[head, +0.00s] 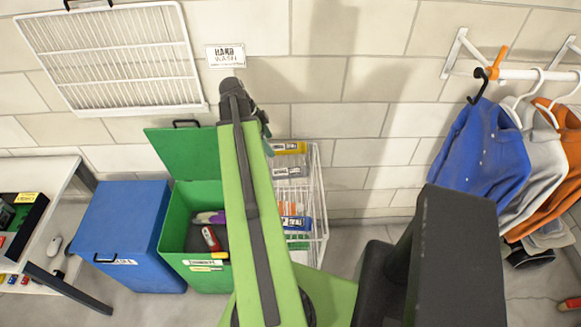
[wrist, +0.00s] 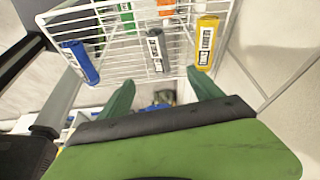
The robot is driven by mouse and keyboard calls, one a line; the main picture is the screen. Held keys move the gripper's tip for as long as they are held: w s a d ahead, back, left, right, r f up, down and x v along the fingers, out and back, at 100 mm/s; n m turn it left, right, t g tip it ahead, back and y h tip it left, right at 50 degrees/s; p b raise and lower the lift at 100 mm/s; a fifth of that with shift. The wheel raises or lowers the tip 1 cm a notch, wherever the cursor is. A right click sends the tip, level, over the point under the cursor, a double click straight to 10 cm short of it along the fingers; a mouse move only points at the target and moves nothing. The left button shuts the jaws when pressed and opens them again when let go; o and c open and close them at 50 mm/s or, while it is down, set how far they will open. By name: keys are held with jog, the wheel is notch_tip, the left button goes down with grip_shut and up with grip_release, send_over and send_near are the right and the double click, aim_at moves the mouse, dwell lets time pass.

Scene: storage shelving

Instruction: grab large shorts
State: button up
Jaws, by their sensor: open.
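My gripper (wrist: 162,92) shows in the wrist view with its two green fingers spread apart and nothing between the tips. It is at a white wire rack (wrist: 125,62). The rack carries a blue label (wrist: 80,62), a grey label (wrist: 156,50) and a yellow label (wrist: 206,42); I cannot read a size on them. Small blue and yellow items (wrist: 163,98) show beyond the fingers, too small to tell apart. I cannot make out any shorts. In the head view the rack (head: 322,225) is partly hidden behind my green arm, and the gripper is not clear.
An open green bin (head: 172,235) with items inside stands left of the rack, beside a closed blue bin (head: 125,225). A white table (head: 40,180) is at far left. A blue shirt (head: 478,150) and other clothes hang on a wall rail (head: 520,74) at right.

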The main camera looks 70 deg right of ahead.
jog(key=b, duration=1.1)
send_near(288, 169)
jog(key=x, duration=0.4)
jog(key=shift+w+f, duration=0.1)
jog(key=shift+f, duration=0.25)
jog(key=shift+d+f+b, duration=0.15)
jog(key=shift+f+b, duration=0.15)
jog(key=shift+b, duration=0.05)
jog(key=shift+s+r, duration=0.1)
jog(key=shift+s, duration=0.1)
jog(key=b+x, duration=0.5)
jog(key=shift+d+f, duration=0.1)
jog(key=shift+f, duration=0.1)
jog(key=shift+r, duration=0.2)
jog(key=c, duration=1.6)
